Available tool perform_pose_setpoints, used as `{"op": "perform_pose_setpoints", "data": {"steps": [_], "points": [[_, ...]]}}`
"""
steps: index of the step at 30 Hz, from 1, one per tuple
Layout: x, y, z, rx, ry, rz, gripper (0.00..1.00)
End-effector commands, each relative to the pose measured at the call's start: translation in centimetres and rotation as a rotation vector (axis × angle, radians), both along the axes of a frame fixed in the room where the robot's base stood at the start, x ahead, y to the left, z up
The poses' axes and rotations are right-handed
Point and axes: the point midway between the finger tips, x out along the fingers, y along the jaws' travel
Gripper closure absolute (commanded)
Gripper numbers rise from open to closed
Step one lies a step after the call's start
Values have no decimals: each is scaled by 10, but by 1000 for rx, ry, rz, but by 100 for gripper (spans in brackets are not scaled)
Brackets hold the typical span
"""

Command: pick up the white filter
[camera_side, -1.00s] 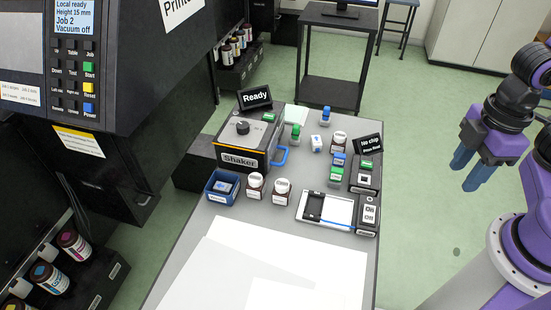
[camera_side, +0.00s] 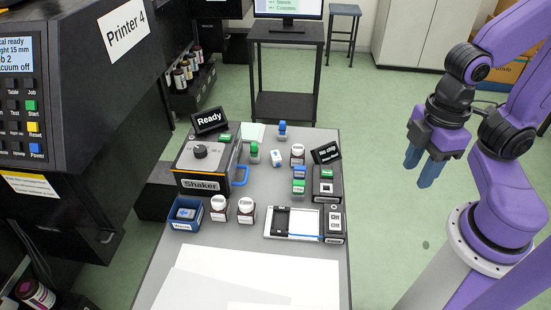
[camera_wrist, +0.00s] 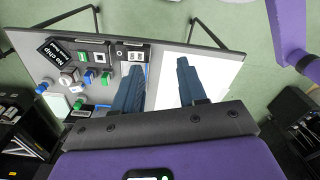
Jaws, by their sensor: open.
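A small white piece with a blue mark, which looks like the white filter (camera_side: 277,157), stands on the grey table between a green-topped piece (camera_side: 253,151) and a white-capped bottle (camera_side: 298,152). In the wrist view a small pale piece at the left (camera_wrist: 76,88) seems to be the same one. My gripper (camera_side: 420,172) hangs in the air right of the table, well away from the white piece. Its blue fingers point down, apart and empty. In the wrist view the fingers (camera_wrist: 160,66) are spread, with the table's white area behind them.
A shaker (camera_side: 201,169), a blue tray (camera_side: 185,214) and two white-capped bottles stand at the left. Blue and green pieces (camera_side: 299,180) and a "No chip" device (camera_side: 327,184) stand at the right. White sheets (camera_side: 235,280) cover the front of the table.

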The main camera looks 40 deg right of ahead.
Motion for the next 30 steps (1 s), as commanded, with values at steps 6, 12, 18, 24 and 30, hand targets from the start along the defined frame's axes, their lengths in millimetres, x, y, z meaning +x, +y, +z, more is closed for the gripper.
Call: {"op": "perform_pose_setpoints", "data": {"steps": [6,12,18,24,30], "points": [[0,0,0,0,0,0,59],[0,0,0,0,0,0,42],[0,0,0,0,0,0,17],[2,1,0,0,0,-1,17],[36,24,5,-6,1,-2,17]]}}
